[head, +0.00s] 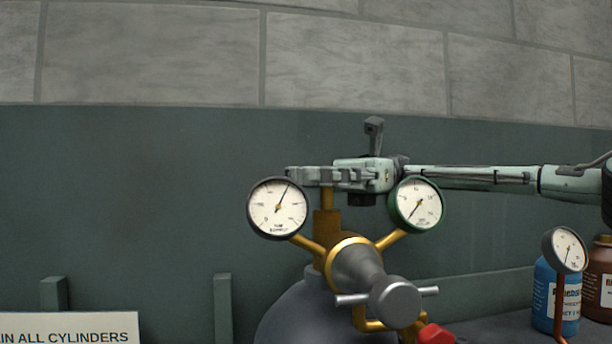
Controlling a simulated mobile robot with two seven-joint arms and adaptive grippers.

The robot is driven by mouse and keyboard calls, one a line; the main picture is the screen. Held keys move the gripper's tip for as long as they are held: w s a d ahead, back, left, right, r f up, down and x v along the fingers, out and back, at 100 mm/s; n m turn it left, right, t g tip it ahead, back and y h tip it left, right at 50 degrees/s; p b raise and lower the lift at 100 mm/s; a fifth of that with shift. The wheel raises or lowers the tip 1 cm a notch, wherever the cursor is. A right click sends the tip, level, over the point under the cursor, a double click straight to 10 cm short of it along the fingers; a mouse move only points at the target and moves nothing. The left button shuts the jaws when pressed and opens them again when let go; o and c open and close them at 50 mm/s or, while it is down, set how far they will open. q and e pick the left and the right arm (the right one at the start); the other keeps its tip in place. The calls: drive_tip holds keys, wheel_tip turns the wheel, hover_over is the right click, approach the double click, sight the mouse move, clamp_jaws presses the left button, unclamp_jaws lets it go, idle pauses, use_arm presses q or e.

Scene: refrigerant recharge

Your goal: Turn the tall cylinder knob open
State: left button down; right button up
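A grey tall cylinder (290,315) stands at the lower middle, with its lower part out of view. A brass valve (327,222) rises from it, carrying a black-rimmed gauge (277,208) on the left and a green-rimmed gauge (416,204) on the right. A grey regulator with a T-handle (396,300) faces me. My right gripper (305,175) reaches in from the right, with its fingers level at the top of the brass stem. The knob there is hidden by the fingers, and I cannot tell whether they grip it. My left gripper is not in view.
A blue bottle (556,295) and a brown bottle (598,280) stand at the lower right, with another small gauge (565,250) before them. A red part (436,334) is below the T-handle. A white sign (68,329) is at lower left. A green panel (130,190) stands behind.

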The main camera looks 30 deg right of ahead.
drive_tip(key=o, duration=0.5)
wheel_tip(320, 180, up, 10)
drive_tip(key=shift+r, duration=0.1)
idle(0.4)
